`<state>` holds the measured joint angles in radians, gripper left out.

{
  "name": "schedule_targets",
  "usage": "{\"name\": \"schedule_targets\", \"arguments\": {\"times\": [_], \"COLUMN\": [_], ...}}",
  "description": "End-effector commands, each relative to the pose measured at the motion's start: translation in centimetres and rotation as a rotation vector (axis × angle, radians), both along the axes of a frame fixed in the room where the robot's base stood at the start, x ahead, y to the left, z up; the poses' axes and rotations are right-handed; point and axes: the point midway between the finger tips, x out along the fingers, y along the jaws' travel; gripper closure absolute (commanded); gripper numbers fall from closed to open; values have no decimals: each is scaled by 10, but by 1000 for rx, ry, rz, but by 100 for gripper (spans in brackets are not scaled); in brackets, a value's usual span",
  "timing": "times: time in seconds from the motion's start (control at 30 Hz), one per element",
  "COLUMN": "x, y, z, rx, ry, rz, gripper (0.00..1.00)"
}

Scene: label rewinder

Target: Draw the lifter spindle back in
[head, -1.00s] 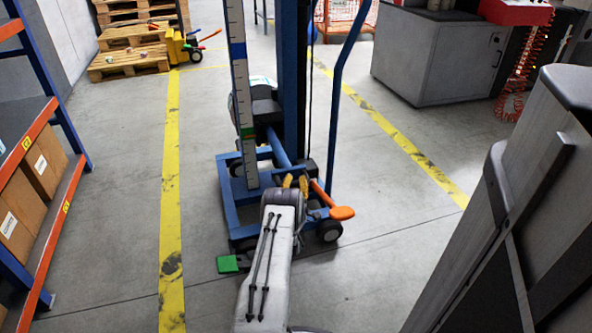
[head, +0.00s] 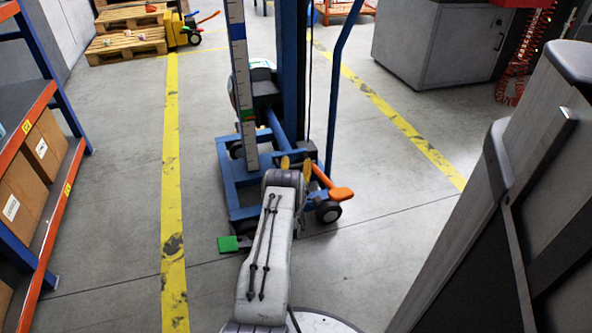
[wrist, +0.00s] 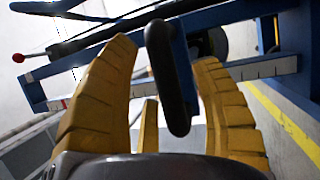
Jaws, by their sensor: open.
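The blue lifter (head: 297,70) stands ahead of me in the head view, with a white scale (head: 238,70) on its mast and an orange lever (head: 341,194) low on its right. My gripper (head: 296,166) is open at the lifter's near side; its yellow fingers show past my arm. In the wrist view my gripper (wrist: 165,52) has its fingers on either side of a dark rounded bar (wrist: 172,80). Whether they touch the bar I cannot tell. I cannot pick out the spindle with certainty.
A green pedal (head: 228,243) sits low at the lifter's left. A shelf with boxes (head: 42,148) stands at the left, a grey cabinet (head: 435,45) at the back right. A red knob (wrist: 18,57) shows in the wrist view. Floor beside the lifter is clear.

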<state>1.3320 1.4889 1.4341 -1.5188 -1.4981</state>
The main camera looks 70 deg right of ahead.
Motion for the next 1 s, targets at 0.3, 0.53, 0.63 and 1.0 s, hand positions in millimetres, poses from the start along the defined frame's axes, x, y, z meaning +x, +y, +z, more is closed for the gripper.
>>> {"name": "schedule_targets", "arguments": {"times": [0.3, 0.53, 0.63, 1.0], "x": [-5, -14, -18, -27], "y": [22, 57, 72, 110], "z": [-5, -11, -13, -20], "rx": [4, 5, 5, 2], "ry": [1, 1, 1, 0], "rz": [0, 0, -1, -1], "gripper": [42, 42, 42, 42]}}
